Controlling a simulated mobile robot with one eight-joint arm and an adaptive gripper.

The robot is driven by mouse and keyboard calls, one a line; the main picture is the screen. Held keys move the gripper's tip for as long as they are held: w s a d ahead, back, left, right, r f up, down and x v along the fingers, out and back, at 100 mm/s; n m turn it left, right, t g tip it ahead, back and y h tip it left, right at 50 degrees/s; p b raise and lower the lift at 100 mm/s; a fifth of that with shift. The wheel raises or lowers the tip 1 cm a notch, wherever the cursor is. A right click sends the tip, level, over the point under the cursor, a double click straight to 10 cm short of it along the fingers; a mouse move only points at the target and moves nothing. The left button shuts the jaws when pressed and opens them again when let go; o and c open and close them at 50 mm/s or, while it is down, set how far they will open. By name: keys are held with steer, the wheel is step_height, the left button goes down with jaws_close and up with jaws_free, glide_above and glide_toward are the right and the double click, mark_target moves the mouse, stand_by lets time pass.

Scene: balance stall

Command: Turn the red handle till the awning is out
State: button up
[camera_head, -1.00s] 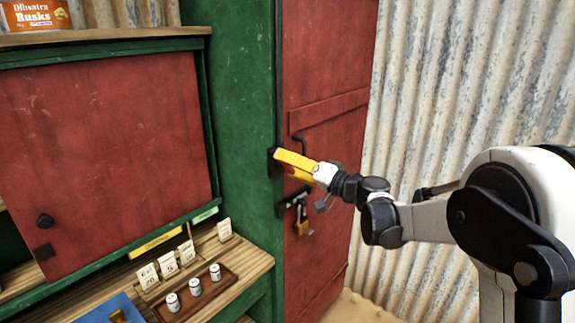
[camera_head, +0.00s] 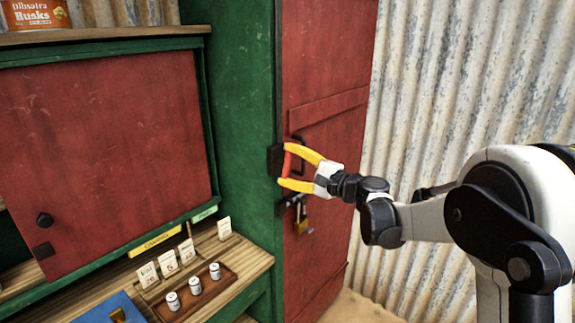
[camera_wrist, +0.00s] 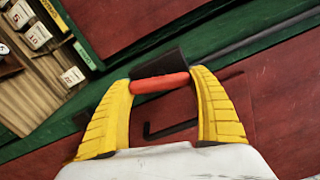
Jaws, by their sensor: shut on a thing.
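The red handle (camera_head: 287,163) is a short red bar on a black crank block (camera_head: 274,159) at the edge of the green post, left of the red door. My gripper (camera_head: 283,167) has one yellow finger above the handle and one below it. In the wrist view the red handle (camera_wrist: 160,83) spans between the yellow fingertips of my gripper (camera_wrist: 163,84), which touch or nearly touch its ends, with the black block just beyond. The awning is not in view.
A padlock (camera_head: 301,220) hangs on the red door (camera_head: 325,75) just below my gripper. A dark door pull (camera_head: 299,142) is close behind. A wooden counter (camera_head: 250,265) with price cards and a tray of small weights (camera_head: 194,286) stands at lower left. Corrugated metal (camera_head: 440,80) is at right.

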steer(key=m, duration=0.7)
steer(key=shift+f, duration=0.15)
steer(key=m, duration=0.4)
steer(key=shift+s, duration=0.1)
steer(key=m, duration=0.4)
steer(key=shift+s+a+f, duration=0.1)
steer(key=m, duration=0.8)
steer(key=shift+s+a+m, duration=0.1)
steer(key=shift+m, duration=0.2)
steer(key=m, duration=0.3)
steer(key=shift+m, duration=0.3)
steer(key=shift+r+m, duration=0.2)
steer(key=shift+m, duration=1.5)
